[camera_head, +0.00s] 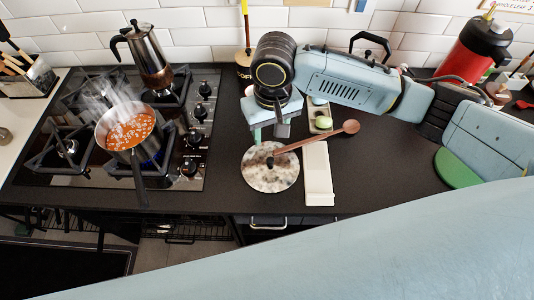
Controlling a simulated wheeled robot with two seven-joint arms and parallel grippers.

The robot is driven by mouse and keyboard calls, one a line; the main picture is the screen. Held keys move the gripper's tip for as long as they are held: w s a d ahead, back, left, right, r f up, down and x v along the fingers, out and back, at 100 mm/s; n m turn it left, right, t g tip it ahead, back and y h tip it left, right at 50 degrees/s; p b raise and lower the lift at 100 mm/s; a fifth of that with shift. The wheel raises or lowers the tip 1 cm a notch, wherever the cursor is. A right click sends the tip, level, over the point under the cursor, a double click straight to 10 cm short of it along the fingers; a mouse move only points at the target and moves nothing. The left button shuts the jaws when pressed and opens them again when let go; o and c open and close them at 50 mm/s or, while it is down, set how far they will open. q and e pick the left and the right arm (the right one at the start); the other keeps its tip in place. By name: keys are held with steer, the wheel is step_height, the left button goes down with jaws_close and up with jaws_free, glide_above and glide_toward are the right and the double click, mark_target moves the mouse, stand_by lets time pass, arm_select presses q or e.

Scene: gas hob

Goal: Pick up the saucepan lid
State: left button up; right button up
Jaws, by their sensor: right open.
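The saucepan lid (268,181) looks like a round, mottled grey-white disc with a dark knob near its middle. It lies flat on the dark worktop, right of the hob. My right gripper (270,134) is open and points down just behind the lid, towards its knob. Its fingers appear empty; whether they touch the lid I cannot tell. The saucepan (107,122) stands steaming on a front burner, holding orange-red food, its handle pointing to the front. My left gripper is not in view.
A wooden spoon (318,138) reaches from the right to the lid's knob. A white slab (318,180) lies close to the lid's right. A moka pot (150,60) stands on a back burner, and a red flask (473,55) at back right.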

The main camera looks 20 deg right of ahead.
steer(key=b, duration=0.1)
glide_above(270, 160)
steer(key=f, duration=0.6)
steer(key=shift+d+f, duration=0.2)
steer(key=shift+f, duration=0.2)
step_height(270, 160, down, 6)
steer(key=shift+a+r+b, duration=0.15)
steer(key=shift+r+b, duration=0.1)
steer(key=shift+b, duration=0.35)
steer(key=shift+f, duration=0.35)
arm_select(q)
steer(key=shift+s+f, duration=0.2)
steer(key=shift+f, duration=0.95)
arm_select(e)
steer(key=shift+c, duration=0.2)
jaws_close()
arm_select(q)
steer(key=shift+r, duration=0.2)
arm_select(e)
steer(key=shift+r, duration=0.2)
